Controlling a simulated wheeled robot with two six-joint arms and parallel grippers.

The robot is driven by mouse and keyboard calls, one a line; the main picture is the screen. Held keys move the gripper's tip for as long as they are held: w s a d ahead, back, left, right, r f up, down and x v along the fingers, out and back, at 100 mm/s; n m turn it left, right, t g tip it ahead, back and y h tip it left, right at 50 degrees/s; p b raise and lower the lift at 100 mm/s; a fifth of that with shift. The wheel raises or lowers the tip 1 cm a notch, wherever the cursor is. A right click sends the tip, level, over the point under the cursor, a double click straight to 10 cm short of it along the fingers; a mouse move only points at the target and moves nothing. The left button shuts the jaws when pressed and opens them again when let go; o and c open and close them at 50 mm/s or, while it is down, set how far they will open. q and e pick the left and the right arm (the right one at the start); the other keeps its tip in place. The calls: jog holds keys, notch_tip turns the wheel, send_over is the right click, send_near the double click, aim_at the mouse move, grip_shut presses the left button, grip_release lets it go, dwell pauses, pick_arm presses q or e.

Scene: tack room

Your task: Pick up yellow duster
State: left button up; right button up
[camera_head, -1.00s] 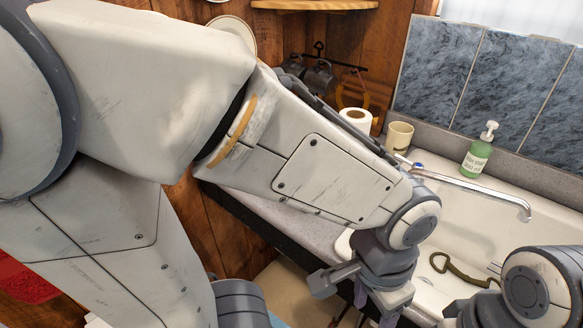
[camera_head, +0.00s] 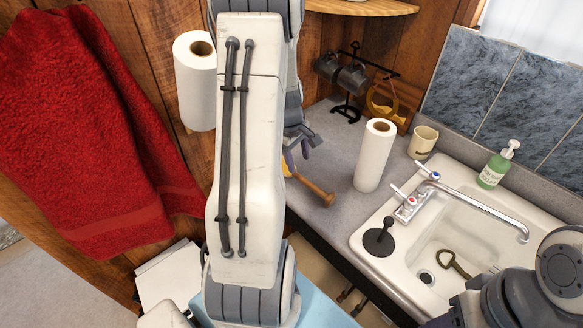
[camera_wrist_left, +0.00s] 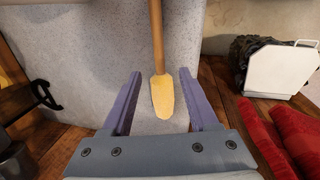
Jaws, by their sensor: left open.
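The yellow duster (camera_head: 318,191) lies on the grey counter at its near edge. Its wooden handle points to the lower right in the head view, and its yellow head is mostly hidden behind my left arm. In the left wrist view the duster's yellow head (camera_wrist_left: 162,97) lies between the two purple fingers, with the handle running away upward. My left gripper (camera_wrist_left: 160,74) is open and empty, its fingers on either side of the head and apart from it. It also shows in the head view (camera_head: 304,150). My right arm enters at the lower right; its fingers cannot be made out.
A paper towel roll (camera_head: 373,156) and a beige cup (camera_head: 423,142) stand on the counter, near a dark mug stand (camera_head: 350,82). The sink (camera_head: 470,218) with a tap and a green soap bottle (camera_head: 496,165) is at the right. A red towel (camera_head: 90,130) hangs at the left.

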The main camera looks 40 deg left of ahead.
aim_at(304, 179)
pick_arm(q)
jog(key=f, duration=0.3)
jog(key=w+f, duration=0.1)
jog(key=f, duration=0.2)
jog(key=w+f, duration=0.1)
jog(key=f, duration=0.2)
jog(key=shift+d, duration=0.2)
grip_shut()
